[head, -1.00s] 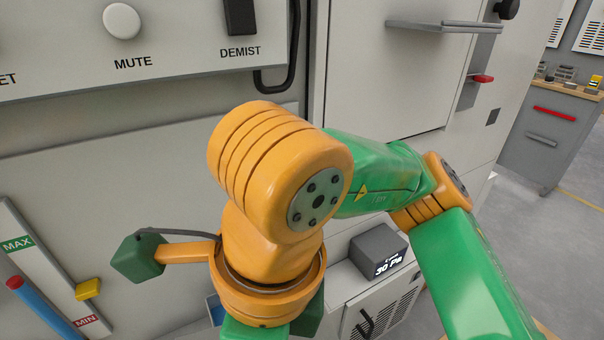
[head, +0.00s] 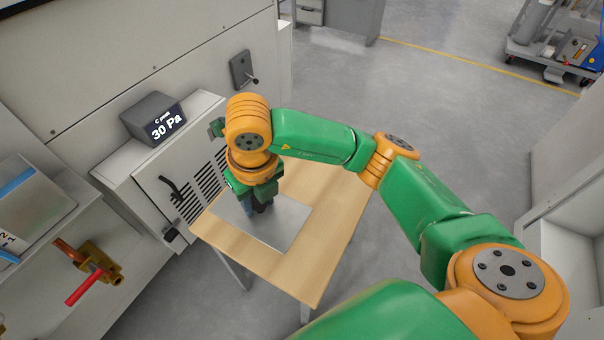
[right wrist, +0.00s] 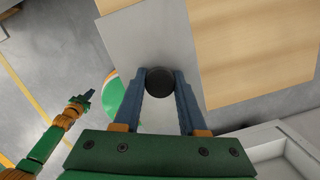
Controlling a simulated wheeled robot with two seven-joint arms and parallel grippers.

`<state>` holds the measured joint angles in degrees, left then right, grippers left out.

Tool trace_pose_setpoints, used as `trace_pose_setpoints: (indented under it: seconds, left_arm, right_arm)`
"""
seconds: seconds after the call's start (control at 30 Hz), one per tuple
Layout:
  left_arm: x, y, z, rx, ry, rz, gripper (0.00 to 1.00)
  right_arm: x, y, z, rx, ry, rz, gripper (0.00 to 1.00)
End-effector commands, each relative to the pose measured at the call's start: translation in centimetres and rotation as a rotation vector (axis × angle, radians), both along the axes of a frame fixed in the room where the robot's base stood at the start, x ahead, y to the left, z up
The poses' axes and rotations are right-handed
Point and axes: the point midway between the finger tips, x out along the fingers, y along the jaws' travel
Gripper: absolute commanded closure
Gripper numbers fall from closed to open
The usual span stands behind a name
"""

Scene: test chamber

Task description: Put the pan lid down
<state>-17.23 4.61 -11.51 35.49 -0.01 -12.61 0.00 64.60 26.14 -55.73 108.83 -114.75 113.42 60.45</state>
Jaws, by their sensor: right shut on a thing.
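My right gripper (head: 260,207) points down over the grey plate (head: 284,226) on the wooden table. In the right wrist view its two blue fingers (right wrist: 160,85) are shut on a round black knob (right wrist: 158,80), which I take as the pan lid's knob. The rest of the lid cannot be told apart from the grey plate (right wrist: 165,35). Whether the held thing touches the table is hidden by the gripper. My left gripper (right wrist: 84,97) shows small at the left of the right wrist view, away from the plate; its fingers are too small to read.
The wooden table (head: 325,190) has bare wood around the plate. A cabinet (head: 185,165) with a 30 Pa display box (head: 153,117) stands on its left. Open floor lies beyond.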

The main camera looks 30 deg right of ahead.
Motion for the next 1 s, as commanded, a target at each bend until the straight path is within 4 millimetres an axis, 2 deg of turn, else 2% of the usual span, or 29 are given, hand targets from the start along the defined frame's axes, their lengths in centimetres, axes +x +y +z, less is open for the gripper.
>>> trace_pose_setpoints:
  seconds: [0.1, 0.2, 0.47, 0.6, 0.97, 1.0]
  left_arm:
    - [0.0, 0.1, -0.1, 0.002, 0.000, 0.000, 1.00]
    - [0.1, 0.1, -0.7, 0.002, -0.001, 0.001, 1.00]
    - [0.2, 0.2, -1.3, 0.003, -0.005, 0.005, 1.00]
    - [0.4, 0.4, -1.5, 0.005, -0.011, 0.010, 1.00]
    - [0.7, 1.0, -1.8, 0.014, -0.017, 0.007, 1.00]
    - [0.7, 1.0, -1.8, 0.015, -0.017, 0.007, 1.00]
  right_arm:
    - [2.0, -3.6, -1.8, -0.003, 0.003, -0.010, 1.00]
    - [3.0, -5.3, -4.5, -0.002, 0.004, -0.004, 1.00]
    - [4.5, -7.7, -8.2, 0.000, 0.002, 0.001, 1.00]
    - [4.4, -7.5, -10.4, 0.002, -0.001, 0.003, 1.00]
    - [4.5, -7.5, -10.9, 0.002, -0.004, 0.003, 1.00]
    - [4.5, -7.5, -10.9, 0.002, -0.003, 0.003, 0.54]
